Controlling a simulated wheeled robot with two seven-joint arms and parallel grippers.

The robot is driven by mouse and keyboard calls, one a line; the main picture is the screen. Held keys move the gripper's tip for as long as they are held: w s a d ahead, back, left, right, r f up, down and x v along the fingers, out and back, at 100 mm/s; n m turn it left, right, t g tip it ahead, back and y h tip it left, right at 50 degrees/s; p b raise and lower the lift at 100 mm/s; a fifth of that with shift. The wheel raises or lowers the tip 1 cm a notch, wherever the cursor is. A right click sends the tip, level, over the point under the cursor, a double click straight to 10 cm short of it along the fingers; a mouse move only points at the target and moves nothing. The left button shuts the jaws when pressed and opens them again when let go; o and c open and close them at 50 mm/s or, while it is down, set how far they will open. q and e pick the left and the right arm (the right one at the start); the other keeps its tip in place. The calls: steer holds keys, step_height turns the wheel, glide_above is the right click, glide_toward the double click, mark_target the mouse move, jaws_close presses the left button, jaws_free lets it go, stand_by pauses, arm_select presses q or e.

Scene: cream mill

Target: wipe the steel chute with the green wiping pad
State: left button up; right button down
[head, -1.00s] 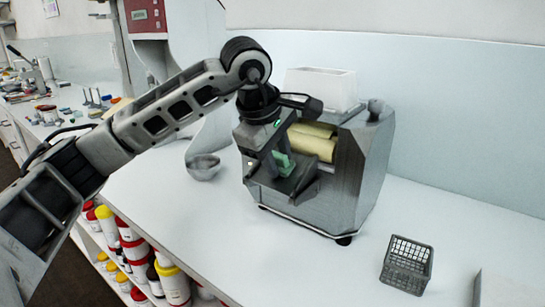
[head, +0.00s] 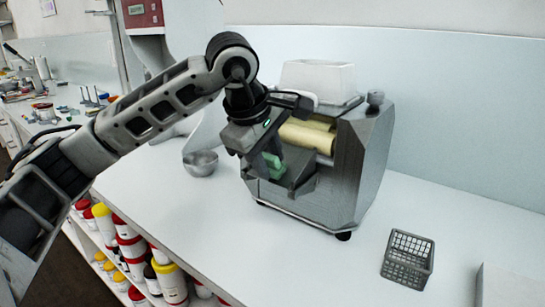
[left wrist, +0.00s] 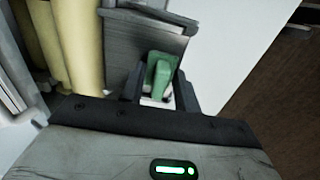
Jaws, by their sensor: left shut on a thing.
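The green wiping pad (head: 272,167) is held in my left gripper (head: 275,174), whose jaws are shut on it. The pad also shows between the two fingers in the left wrist view (left wrist: 160,72). The steel chute (head: 302,170) is on the front of the mill, below the pale rollers, partly hidden by my gripper. In the left wrist view the grey chute (left wrist: 143,36) lies just beyond the pad. The pad is at or just over the chute; I cannot tell whether they touch. My right gripper is not in view.
The mill (head: 362,160) carries cream rollers (head: 308,136) and a white hopper (head: 318,78). A metal bowl (head: 200,163) stands left of it. A grey basket (head: 407,260) stands to the right. Tubs (head: 170,282) fill shelves below. The front counter is mostly clear.

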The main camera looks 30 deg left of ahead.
arm_select(q)
steer(key=shift+r, duration=0.15)
step_height(320, 180, up, 8)
steer(key=s+p, duration=0.1)
steer(key=p, duration=0.4)
steer(key=shift+f, duration=0.25)
